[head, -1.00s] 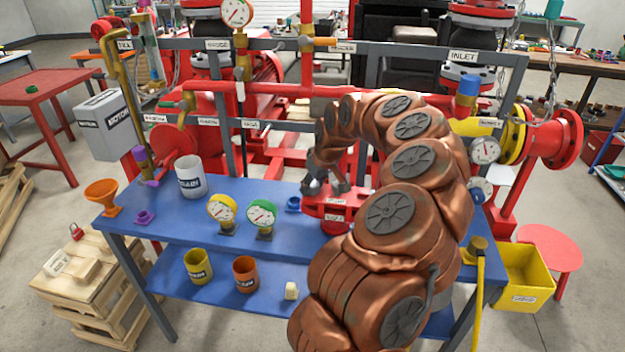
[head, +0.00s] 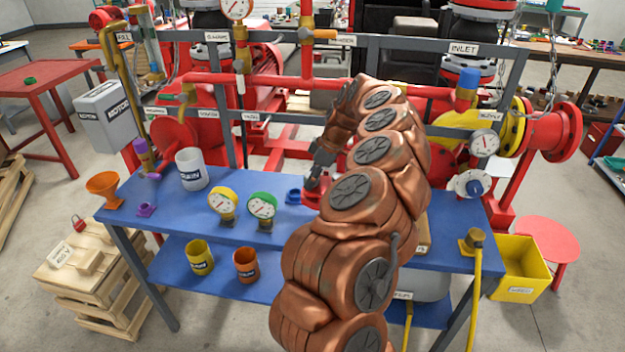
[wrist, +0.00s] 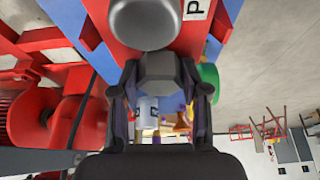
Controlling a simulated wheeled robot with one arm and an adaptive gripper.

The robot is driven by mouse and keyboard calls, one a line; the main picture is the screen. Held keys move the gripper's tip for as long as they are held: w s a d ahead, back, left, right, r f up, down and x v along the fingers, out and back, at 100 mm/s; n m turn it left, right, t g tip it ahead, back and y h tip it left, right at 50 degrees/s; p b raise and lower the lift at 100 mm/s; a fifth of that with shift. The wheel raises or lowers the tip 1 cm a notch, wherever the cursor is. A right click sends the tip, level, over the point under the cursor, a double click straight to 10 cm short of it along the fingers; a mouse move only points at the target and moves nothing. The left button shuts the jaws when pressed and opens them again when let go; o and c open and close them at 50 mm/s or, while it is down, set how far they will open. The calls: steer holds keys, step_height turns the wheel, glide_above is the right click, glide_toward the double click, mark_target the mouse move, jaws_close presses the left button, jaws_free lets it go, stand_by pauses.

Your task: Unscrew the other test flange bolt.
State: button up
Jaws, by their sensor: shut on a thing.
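The red test flange (head: 311,196) stands on the blue bench, mostly hidden behind my arm in the head view. In the wrist view its red body (wrist: 125,52) fills the top middle. My gripper (head: 316,180) is at the flange, pointing down and left in the head view. In the wrist view my gripper (wrist: 160,88) has its fingers closed on both sides of a grey hex-headed bolt (wrist: 158,70). A larger rounded grey part (wrist: 146,22) sits just beyond it on the red flange. Whether the bolt's thread is still in the flange is hidden.
The blue bench (head: 165,222) holds a green-rimmed gauge (head: 262,206), a yellow-rimmed gauge (head: 223,202), a white mug (head: 192,170) and an orange funnel (head: 104,188). A small blue part (head: 293,196) is close left of the flange. Red pipes (head: 290,82) run behind. A yellow bin (head: 520,268) stands right.

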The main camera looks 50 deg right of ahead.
steer(key=n, duration=0.1)
steer(key=n+b, duration=0.1)
steer(key=shift+d+f+n+g+y, duration=0.1)
steer(key=shift+f+n+g+y, duration=0.05)
steer(key=shift+n+g+y, duration=0.2)
steer(key=shift+n, duration=0.65)
steer(key=o, duration=1.3)
steer(key=shift+c, duration=0.2)
steer(key=shift+r, duration=0.2)
steer(key=v, duration=1.1)
steer(key=shift+d+r, duration=0.2)
steer(key=shift+r, duration=0.15)
